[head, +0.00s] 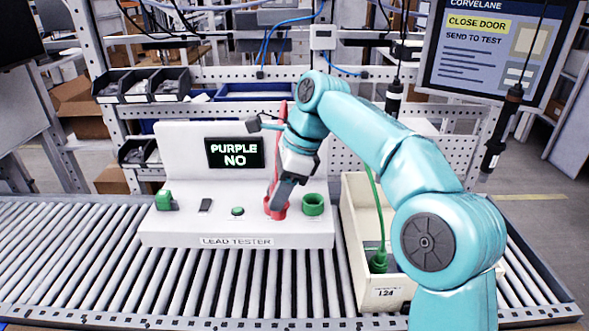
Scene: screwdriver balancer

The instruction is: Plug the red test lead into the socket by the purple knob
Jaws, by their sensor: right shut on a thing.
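The white lead tester (190,227) stands on the roller conveyor, and its screen (234,153) reads "PURPLE NO". My right gripper (279,198) points down at a red ring-shaped socket (269,211) on the tester's front. It is shut on the red test lead (274,180), whose red strand shows beside the fingers and above my wrist. The lead's tip is hidden, so I cannot tell whether it is in the socket. A green socket (314,204) is just right of the red one. I see no purple knob. My left gripper is not in view.
A green knob (165,200), a dark switch (205,205) and a green button (237,211) sit on the tester's left. A cream bin (384,298) at right holds a green lead (378,262). Tools hang at upper right. Rollers (60,250) at left are clear.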

